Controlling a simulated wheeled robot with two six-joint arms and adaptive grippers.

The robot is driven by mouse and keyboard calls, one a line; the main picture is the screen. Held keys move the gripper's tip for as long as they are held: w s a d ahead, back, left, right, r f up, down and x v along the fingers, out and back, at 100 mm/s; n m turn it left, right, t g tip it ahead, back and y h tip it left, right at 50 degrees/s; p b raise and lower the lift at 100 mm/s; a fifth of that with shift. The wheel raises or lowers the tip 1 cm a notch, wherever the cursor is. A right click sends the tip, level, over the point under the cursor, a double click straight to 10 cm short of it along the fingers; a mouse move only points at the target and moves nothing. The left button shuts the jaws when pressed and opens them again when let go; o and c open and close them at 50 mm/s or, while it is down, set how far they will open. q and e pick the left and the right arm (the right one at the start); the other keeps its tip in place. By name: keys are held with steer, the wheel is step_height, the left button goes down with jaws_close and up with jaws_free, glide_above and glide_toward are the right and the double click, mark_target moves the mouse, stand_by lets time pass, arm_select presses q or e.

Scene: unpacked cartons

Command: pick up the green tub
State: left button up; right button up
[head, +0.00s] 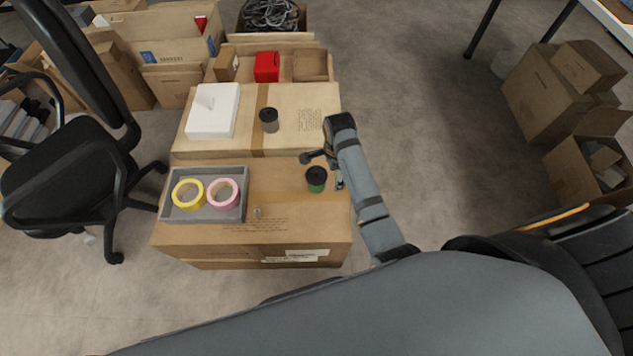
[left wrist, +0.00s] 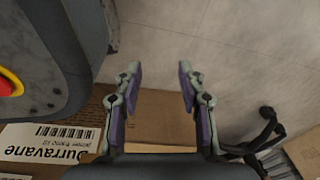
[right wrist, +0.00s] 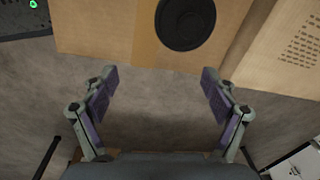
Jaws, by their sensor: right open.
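The green tub (head: 317,187) has a black lid and stands upright on the near carton's right side in the head view. A round black lid (right wrist: 185,20), apparently the same tub's, shows at the top of the right wrist view. My right gripper (head: 324,170) is open at the tub, its fingers showing to the left and right of it; contact cannot be told. In the right wrist view my right gripper (right wrist: 160,85) has its fingers wide apart with nothing between them. My left gripper (left wrist: 159,78) is open and empty over the floor, outside the head view.
A grey tray (head: 205,216) with yellow tape (head: 188,203) and pink tape (head: 223,203) lies left on the near carton (head: 285,232). Another black-lidded tub (head: 269,120) and a white box (head: 213,110) stand behind. An office chair (head: 65,175) is at left.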

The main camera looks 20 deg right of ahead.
mark_target(318, 169)
steer(key=w+a+m, duration=0.3)
steer(key=m, duration=0.1)
steer(key=shift+w+r+g, duration=0.3)
steer(key=shift+r, duration=0.05)
steer(key=shift+w+a+r+m, duration=0.15)
steer(key=shift+w+a+m, duration=0.2)
steer(key=shift+m, duration=0.25)
step_height(318, 169, down, 5)
steer(key=shift+s+r+b, duration=0.1)
steer(key=shift+r+b, duration=0.05)
steer(key=shift+b, duration=0.6)
steer(key=shift+f, duration=0.35)
steer(key=f, duration=0.1)
steer(key=f+b, duration=0.1)
steer(key=f, duration=0.2)
steer(key=shift+s+a+f+b, duration=0.1)
steer(key=shift+s+f+b, duration=0.15)
steer(key=shift+s+b, duration=0.15)
steer(key=shift+f, duration=0.35)
arm_select(q)
steer(key=w, duration=0.3)
steer(key=w+r, duration=0.1)
steer(key=w, duration=0.1)
steer(key=shift+w+d, duration=0.15)
steer(key=shift+d, duration=0.05)
arm_select(e)
steer(key=shift+c, duration=0.3)
steer(key=c, duration=1.2)
